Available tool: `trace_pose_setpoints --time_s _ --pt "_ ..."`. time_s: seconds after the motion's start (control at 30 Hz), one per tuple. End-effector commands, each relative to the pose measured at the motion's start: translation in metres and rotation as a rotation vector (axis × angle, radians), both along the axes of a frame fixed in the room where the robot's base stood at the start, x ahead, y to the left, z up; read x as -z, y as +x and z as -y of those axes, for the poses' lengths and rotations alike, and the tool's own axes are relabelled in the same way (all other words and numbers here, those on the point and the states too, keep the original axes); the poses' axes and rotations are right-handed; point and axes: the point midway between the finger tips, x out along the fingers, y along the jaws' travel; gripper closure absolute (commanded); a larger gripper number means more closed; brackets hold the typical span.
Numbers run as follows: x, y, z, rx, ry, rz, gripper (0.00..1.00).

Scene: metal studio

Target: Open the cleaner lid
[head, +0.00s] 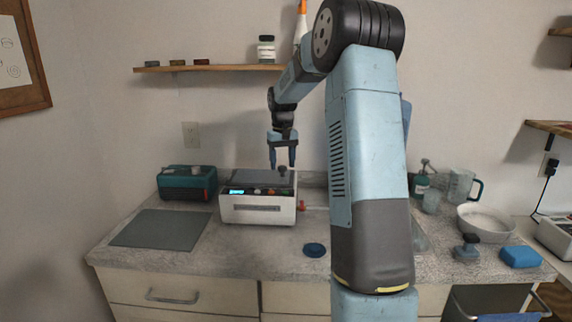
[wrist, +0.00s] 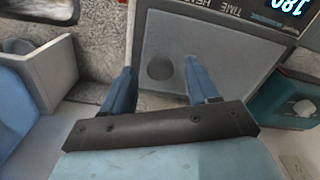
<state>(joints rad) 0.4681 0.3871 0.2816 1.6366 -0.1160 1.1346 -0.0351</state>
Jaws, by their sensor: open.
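The cleaner (head: 258,213) is a white box on the counter with a lit front display. Its grey lid (head: 250,177) lies flat on top, closed. A dark round knob (head: 283,171) stands on the lid, and in the wrist view the knob (wrist: 160,67) is a grey disc on the pale lid (wrist: 225,50). My gripper (head: 282,164) points down over the knob, with its fingers open. In the wrist view the fingers of my gripper (wrist: 161,82) stand on either side of the knob, apart from it. Whether the fingertips reach knob height is unclear.
A teal box (head: 180,184) stands left of the cleaner, and a grey mat (head: 158,230) lies in front of that box. A shelf (head: 220,68) is above. A bowl (head: 485,222) and mug (head: 460,186) stand right.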

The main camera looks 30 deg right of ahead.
Motion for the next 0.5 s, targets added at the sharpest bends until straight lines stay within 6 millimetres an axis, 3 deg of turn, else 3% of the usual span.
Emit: trace_pose_setpoints --time_s 0.17,0.47,0.5 --pt "0.0106 -0.0005 0.0003 0.001 0.0 -0.001 0.4" --pt "0.0119 -0.0003 0.0005 0.001 0.0 0.0 0.4" --pt "0.0118 -0.0003 0.0005 0.001 0.0 0.0 0.44"
